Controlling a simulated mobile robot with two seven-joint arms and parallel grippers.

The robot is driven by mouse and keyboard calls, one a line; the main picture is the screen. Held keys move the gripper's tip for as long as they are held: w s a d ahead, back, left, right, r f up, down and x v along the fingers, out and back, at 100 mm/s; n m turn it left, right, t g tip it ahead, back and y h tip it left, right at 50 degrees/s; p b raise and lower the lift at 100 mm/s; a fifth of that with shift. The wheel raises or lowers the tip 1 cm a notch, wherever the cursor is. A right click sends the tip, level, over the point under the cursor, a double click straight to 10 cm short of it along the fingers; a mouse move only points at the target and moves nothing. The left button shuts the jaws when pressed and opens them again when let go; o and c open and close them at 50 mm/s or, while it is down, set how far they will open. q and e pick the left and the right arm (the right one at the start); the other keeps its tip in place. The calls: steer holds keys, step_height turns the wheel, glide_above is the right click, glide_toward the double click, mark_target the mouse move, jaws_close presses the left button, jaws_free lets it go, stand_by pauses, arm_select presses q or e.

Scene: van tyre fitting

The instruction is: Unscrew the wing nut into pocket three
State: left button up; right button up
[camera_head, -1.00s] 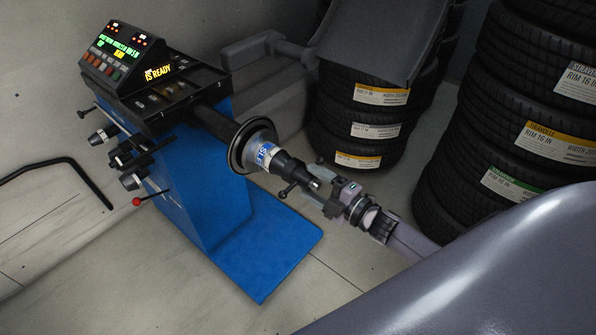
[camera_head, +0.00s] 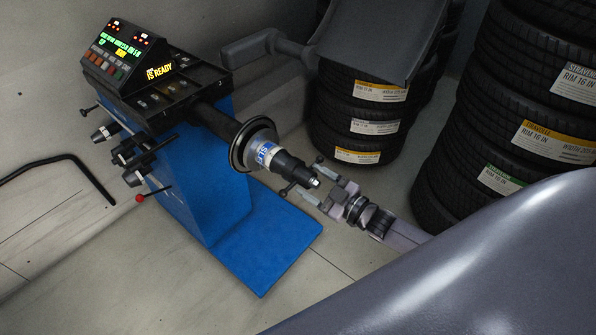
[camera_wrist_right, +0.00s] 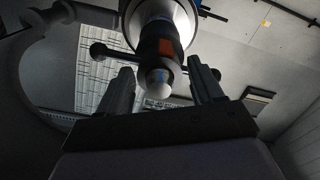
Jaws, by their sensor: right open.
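The black wing nut (camera_head: 288,168) sits on the end of the balancer's shaft, with a knobbed arm sticking out below. In the right wrist view its dark body (camera_wrist_right: 157,45) shows behind the shaft's pale tip (camera_wrist_right: 158,84), with a knobbed arm to the left. My right gripper (camera_head: 314,181) is open in front of the shaft end. In the wrist view its two fingers (camera_wrist_right: 163,84) stand either side of the tip, with nothing clamped. The tray with pockets (camera_head: 183,101) is on top of the balancer; I cannot tell which pocket is three. My left gripper is not in view.
The blue balancer (camera_head: 200,185) has a lit display (camera_head: 115,48) and a flange with cone (camera_head: 247,147) on its shaft. A dark grey hood (camera_head: 375,40) is above right. Tyre stacks (camera_head: 360,145) stand behind and to the right (camera_head: 500,130). The floor in front is clear.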

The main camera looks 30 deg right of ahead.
steer(key=shift+m, duration=2.6)
